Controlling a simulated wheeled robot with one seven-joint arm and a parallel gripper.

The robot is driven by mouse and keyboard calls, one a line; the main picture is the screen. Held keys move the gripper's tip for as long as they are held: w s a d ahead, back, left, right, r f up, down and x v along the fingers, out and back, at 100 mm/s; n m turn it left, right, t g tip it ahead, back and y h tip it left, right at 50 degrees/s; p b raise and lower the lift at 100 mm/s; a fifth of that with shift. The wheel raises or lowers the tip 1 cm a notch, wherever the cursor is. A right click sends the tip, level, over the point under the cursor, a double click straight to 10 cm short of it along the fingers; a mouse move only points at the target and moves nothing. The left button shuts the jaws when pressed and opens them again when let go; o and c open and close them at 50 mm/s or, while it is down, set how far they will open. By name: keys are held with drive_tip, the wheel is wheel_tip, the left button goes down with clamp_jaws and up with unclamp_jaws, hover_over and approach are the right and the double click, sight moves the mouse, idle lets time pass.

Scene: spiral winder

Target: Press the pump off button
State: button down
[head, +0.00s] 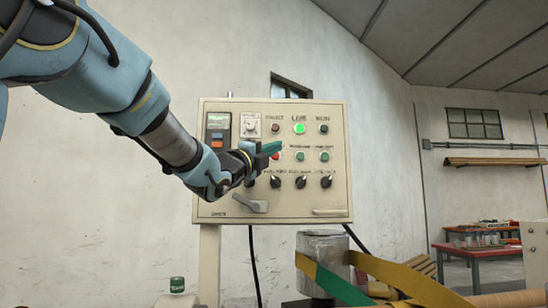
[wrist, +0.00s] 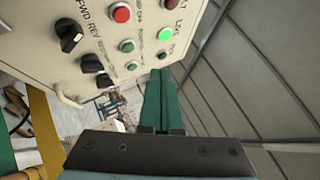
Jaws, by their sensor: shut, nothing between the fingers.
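A beige control panel (head: 225,195) stands upright on a post, with two rows of buttons above a row of black knobs. I cannot read which label says pump off. A red button (head: 275,157) sits at the left of the lower row, partly behind my fingers in the head view; a bright red button shows at the top of the wrist view (wrist: 121,12). A dark red button (head: 275,128) is above it. My gripper (head: 278,147) is shut and empty, its green fingers in front of the panel. In the wrist view, its fingertips (wrist: 160,72) appear beside the panel; contact is unclear.
Black knobs (head: 301,181) lie below. A metal post with green and yellow bands (head: 322,250) stands in front. A red table (head: 480,250) is far right.

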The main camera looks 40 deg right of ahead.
drive_tip(key=w+d+p, duration=0.5)
drive_tip(key=w, duration=0.2)
drive_tip(key=shift+d, duration=0.25)
drive_tip(key=shift+f, duration=0.1)
idle(2.1)
drive_tip(key=shift+w+d, duration=0.25)
drive_tip(key=shift+d, duration=0.05)
drive_tip(key=shift+w+d, duration=0.15)
drive_tip(key=shift+w, duration=0.1)
idle(0.6)
drive_tip(key=shift+s+b, duration=0.1)
drive_tip(key=shift+b, duration=0.35)
drive_tip(key=shift+s+a+b, duration=0.45)
drive_tip(key=shift+s+b, duration=0.05)
drive_tip(key=shift+b, duration=0.3)
